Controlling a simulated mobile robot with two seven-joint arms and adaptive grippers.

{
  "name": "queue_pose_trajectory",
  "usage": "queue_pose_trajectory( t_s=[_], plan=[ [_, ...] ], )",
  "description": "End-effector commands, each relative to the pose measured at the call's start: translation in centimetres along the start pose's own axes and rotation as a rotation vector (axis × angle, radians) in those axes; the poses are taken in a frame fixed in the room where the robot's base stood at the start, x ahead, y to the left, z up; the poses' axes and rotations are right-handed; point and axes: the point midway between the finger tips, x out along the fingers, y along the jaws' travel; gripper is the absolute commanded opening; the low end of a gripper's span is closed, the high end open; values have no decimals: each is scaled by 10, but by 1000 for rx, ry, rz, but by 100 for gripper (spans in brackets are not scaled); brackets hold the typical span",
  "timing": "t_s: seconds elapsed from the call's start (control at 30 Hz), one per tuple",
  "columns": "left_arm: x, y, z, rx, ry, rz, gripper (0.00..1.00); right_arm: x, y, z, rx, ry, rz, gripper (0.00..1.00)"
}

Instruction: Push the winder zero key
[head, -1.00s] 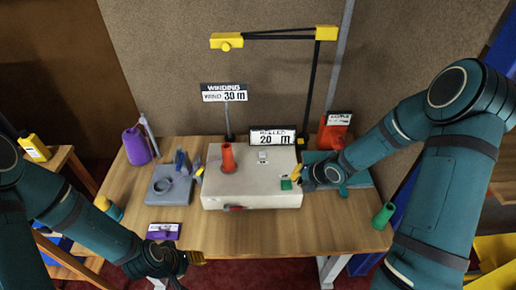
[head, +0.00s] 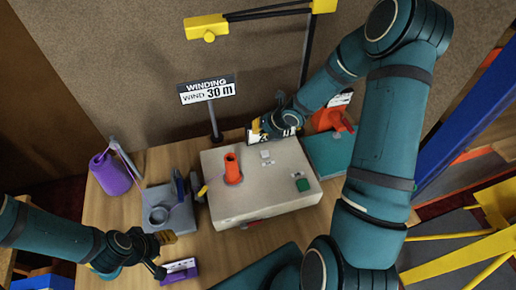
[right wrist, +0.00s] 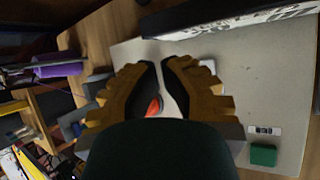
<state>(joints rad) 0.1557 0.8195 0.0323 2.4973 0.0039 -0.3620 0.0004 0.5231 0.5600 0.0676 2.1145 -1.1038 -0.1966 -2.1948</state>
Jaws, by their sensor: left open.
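The winder (head: 245,205) is a pale grey box on the table with an upright red spool (head: 232,168). A small pale key (head: 266,157) is on its top towards the back, and a green button (head: 302,185) is at its front right; the green button also shows in the right wrist view (right wrist: 263,155). No zero marking is readable. My right gripper (head: 257,130) is above the winder's back edge, in front of the length display, apart from the key. Its fingers (right wrist: 160,64) look shut and empty. My left gripper (head: 166,256) is open and empty, left of the winder.
A sign (head: 207,90) reading WIND 30 m stands behind the winder, beneath a yellow-ended overhead arm (head: 206,27). A purple labelled block (head: 180,270) lies near my left gripper.

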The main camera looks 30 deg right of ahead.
Motion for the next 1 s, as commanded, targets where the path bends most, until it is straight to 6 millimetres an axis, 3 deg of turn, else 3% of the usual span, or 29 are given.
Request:
queue_pose_trajectory(
  t_s=[0.47, 1.0],
  plan=[
    [6, -2, 1, 0, 0, -1, 47, 6, -3, -3, 1, 1, 0, 0],
    [66, -22, 9, 0, -1, -12, 47, 57, -31, -31, 0, 0, 0, 0]
  ],
)
